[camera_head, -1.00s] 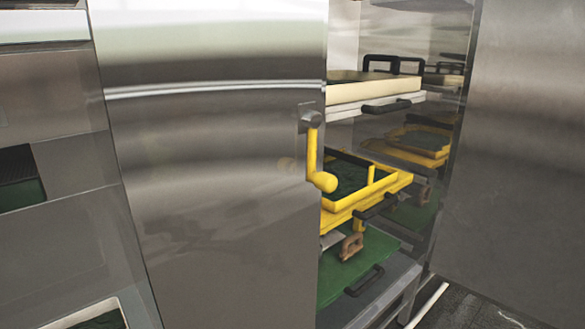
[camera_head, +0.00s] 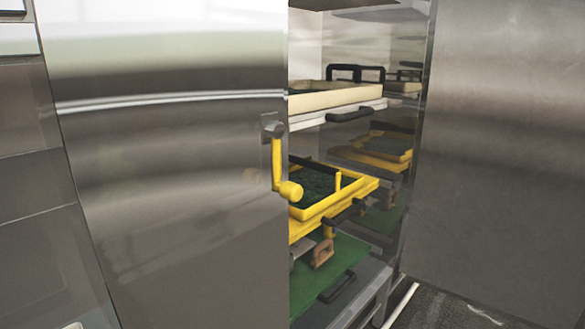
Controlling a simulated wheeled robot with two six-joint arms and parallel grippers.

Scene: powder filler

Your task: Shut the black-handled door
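A steel door (camera_head: 170,190) with a yellow crank handle (camera_head: 284,175) fills the left-centre. It covers the left part of a cabinet. A second large steel panel (camera_head: 500,150) stands at the right, beyond the opening, and looks like an open door. No black handle shows on either panel, so I cannot tell from a handle which is the black-handled door. The gap between them leaves the cabinet inside open to view. Neither of my grippers is in view.
Inside are a cream tray (camera_head: 340,99) on a white shelf, a yellow tray (camera_head: 345,198) and a green board (camera_head: 325,280), with black pull handles at their fronts. A white strip (camera_head: 400,307) lies on the dark floor (camera_head: 440,312) at the lower right.

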